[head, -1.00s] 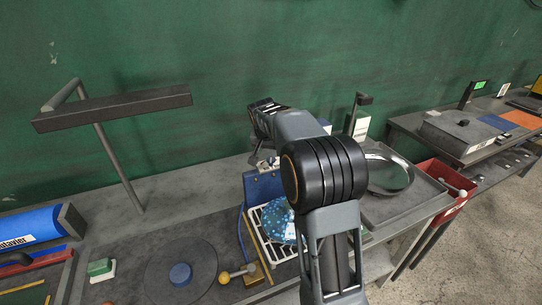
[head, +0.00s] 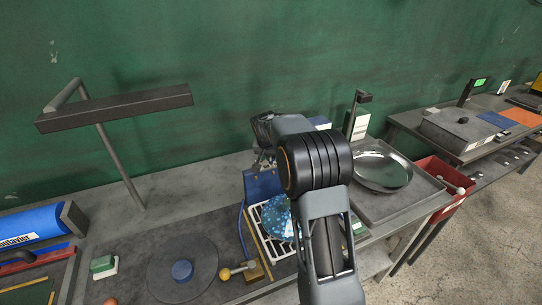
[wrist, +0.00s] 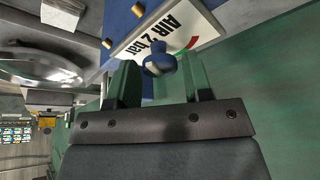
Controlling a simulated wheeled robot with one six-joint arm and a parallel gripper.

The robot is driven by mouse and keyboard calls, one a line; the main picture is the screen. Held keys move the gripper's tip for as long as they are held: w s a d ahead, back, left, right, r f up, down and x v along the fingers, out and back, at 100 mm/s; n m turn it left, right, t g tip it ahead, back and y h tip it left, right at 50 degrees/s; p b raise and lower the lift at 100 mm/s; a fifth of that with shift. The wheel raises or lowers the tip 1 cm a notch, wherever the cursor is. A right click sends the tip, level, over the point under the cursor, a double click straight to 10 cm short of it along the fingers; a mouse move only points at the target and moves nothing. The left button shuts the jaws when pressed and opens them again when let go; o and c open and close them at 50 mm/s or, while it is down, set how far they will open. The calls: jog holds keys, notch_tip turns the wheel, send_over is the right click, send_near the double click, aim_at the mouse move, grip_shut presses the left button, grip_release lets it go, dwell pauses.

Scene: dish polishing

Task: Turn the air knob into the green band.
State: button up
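The blue air knob (wrist: 158,62) is in the wrist view, between the two green fingertips of my gripper (wrist: 159,80). The fingers stand apart by about the knob's width; whether they press on it I cannot tell. Behind the knob is a white dial plate (wrist: 155,32) marked "AIR 2 bar", with a red and a green mark partly showing near the knob. A pointer position is not clear. In the head view the blue air box (head: 262,184) stands at the back of the bench, and my wrist is just above it, hiding knob and dial.
A grey turntable (head: 160,270) with a blue hub is to the left. A shiny metal bowl (head: 382,170) sits on a tray at right, beside a red bin (head: 452,176).

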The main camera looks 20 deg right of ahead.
jog(key=c, duration=0.6)
jog(key=shift+f+m+h+b, duration=0.15)
jog(key=shift+m+h+b, duration=0.15)
jog(key=shift+m+b, duration=0.45)
jog(key=shift+w+a+m+g+h+b, duration=0.1)
jog(key=shift+m+g+h+b, duration=0.25)
jog(key=shift+m+b, duration=0.6)
jog(key=m+g, duration=0.1)
jog(key=m, duration=0.1)
jog(key=m+g, duration=0.1)
jog(key=m, duration=0.2)
jog(key=shift+w+r+h+b, duration=0.1)
jog(key=shift+r+h+b, duration=0.1)
jog(key=shift+h+b, duration=0.1)
jog(key=o, duration=0.9)
